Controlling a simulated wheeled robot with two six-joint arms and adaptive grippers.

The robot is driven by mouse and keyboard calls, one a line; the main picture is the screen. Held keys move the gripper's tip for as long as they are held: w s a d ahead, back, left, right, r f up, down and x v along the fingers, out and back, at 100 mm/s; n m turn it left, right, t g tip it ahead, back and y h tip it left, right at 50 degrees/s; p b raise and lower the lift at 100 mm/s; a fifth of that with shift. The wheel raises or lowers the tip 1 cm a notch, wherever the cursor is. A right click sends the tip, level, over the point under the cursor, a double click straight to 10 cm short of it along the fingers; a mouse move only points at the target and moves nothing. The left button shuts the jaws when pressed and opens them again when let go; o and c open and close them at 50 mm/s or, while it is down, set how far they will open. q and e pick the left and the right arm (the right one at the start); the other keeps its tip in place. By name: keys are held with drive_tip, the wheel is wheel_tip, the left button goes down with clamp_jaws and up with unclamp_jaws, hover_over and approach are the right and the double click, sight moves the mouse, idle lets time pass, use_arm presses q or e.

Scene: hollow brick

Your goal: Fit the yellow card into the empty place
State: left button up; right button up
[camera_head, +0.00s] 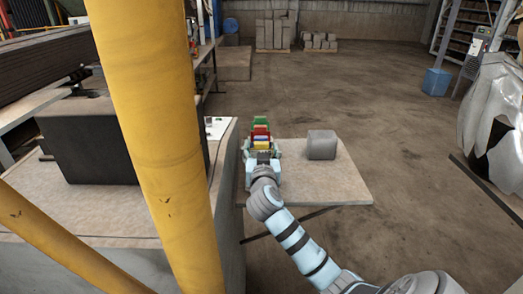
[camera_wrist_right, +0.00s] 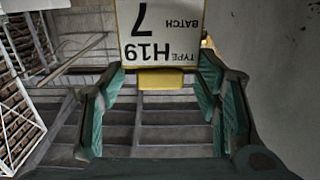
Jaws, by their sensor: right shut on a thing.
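My right gripper (camera_head: 262,146) is over the near end of a small row of coloured pieces on the low table. In the right wrist view its teal fingers (camera_wrist_right: 162,80) are shut on the yellow card (camera_wrist_right: 162,78). The card carries a white label with upside-down print, "TYPE H19" and "BATCH 7". In the head view a yellow piece (camera_head: 261,142) shows just ahead of the gripper, with red (camera_head: 261,131) and green (camera_head: 261,121) pieces behind it. The empty place cannot be made out. My left gripper is not in view.
A grey block (camera_head: 322,145) stands on the low table (camera_head: 335,185), right of the gripper. Thick yellow posts (camera_head: 160,130) cross the left foreground. A dark box (camera_head: 88,145) stands on the left bench.

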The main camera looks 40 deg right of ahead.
drive_tip(key=shift+f+b, duration=0.95)
drive_tip(key=shift+f, duration=0.2)
drive_tip(key=o, duration=1.2)
drive_tip(key=v, duration=1.2)
drive_tip(key=shift+a, duration=0.1)
